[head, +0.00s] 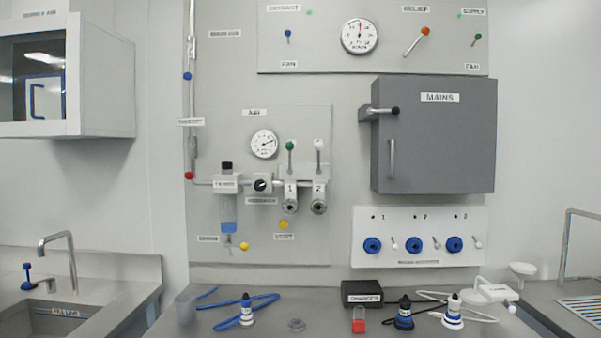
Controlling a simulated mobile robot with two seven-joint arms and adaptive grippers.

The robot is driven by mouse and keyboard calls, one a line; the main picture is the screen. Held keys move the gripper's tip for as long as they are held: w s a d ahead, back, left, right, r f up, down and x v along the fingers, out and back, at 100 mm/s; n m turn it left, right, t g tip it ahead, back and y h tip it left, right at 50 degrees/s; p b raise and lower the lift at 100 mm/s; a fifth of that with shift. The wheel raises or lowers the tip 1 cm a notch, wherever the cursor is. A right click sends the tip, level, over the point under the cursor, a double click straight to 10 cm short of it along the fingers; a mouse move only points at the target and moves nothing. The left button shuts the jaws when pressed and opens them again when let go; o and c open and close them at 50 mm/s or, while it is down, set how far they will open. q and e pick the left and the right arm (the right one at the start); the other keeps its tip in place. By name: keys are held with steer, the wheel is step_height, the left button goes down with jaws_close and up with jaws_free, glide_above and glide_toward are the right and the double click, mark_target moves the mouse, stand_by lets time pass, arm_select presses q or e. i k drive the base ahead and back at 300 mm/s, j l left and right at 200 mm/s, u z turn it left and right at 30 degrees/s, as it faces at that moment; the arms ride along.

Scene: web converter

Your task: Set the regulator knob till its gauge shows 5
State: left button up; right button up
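The regulator knob (263,184) is a small black knob with a light mark on a grey block, in the middle of the AIR panel. The air gauge (264,143) is a round white dial just above it. Its dark needle points right and slightly up; the dial's numbers are too small to read. A label below the knob (262,201) is blurred. Nothing covers the knob or the gauge. Neither of my grippers is in view.
Left of the knob is a filter with a blue bowl (228,213). Right are two outlets (290,205) marked 1 and 2 with green and white levers. The grey MAINS cabinet (434,140) juts out farther right.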

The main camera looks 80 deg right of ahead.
mark_target(260, 185)
steer(key=z, duration=2.15)
steer(key=i+j, duration=0.2)
